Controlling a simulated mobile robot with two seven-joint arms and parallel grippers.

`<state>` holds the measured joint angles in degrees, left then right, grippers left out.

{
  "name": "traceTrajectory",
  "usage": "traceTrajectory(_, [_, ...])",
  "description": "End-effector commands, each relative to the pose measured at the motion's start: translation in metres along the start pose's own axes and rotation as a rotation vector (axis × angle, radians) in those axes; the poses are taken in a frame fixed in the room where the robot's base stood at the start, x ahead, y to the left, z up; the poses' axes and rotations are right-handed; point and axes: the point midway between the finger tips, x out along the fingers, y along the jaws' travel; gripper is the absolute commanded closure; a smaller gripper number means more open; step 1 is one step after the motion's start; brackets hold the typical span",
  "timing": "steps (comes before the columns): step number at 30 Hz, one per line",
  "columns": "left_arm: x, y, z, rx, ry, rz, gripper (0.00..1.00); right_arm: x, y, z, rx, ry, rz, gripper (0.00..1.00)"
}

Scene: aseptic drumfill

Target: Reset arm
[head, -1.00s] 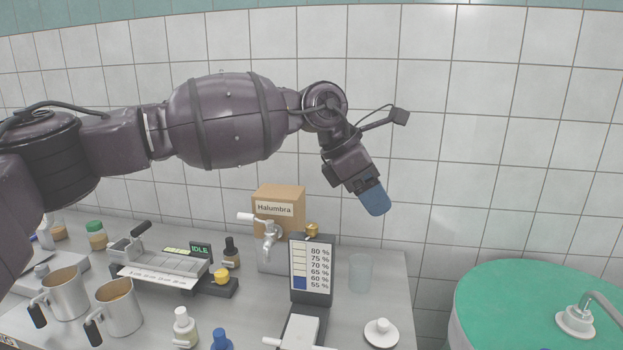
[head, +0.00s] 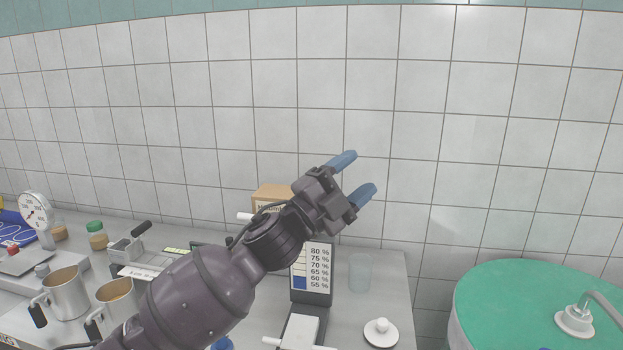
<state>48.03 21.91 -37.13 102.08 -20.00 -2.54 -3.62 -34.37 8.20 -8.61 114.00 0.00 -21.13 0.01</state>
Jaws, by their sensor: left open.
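My left gripper (head: 352,177) is in the head view, raised above the back of the steel bench. Its two blue fingers are spread apart with nothing between them, pointing up and to the right in front of the tiled wall. My left arm comes in from the lower left and hides part of the bench, including most of the cardboard box (head: 270,194) behind it. My right gripper is not in view.
The bench holds two metal jugs (head: 66,293), a dial scale (head: 37,212), a percentage chart stand (head: 311,277), a clear beaker (head: 361,272) and a white knobbed disc (head: 381,333). A green-topped drum (head: 520,300) stands at right. The air before the wall is free.

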Motion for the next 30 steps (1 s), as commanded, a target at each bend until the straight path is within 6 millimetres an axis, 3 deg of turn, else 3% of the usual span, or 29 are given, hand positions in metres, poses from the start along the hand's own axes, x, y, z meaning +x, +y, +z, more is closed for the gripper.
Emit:
traceTrajectory(6, [-0.071, 0.029, 0.055, -0.284, -0.268, -0.053, 0.41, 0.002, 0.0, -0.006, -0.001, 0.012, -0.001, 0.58])
traceTrajectory(15, [-0.188, 0.08, 0.106, -0.594, -0.596, -0.122, 0.41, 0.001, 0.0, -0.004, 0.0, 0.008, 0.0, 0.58])
traceTrajectory(23, [-0.303, 0.127, 0.12, -0.788, -0.848, -0.185, 0.41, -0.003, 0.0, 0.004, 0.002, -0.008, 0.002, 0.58])
traceTrajectory(30, [-0.413, 0.168, 0.108, -0.899, -1.058, -0.246, 0.41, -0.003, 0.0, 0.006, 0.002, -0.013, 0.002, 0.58])
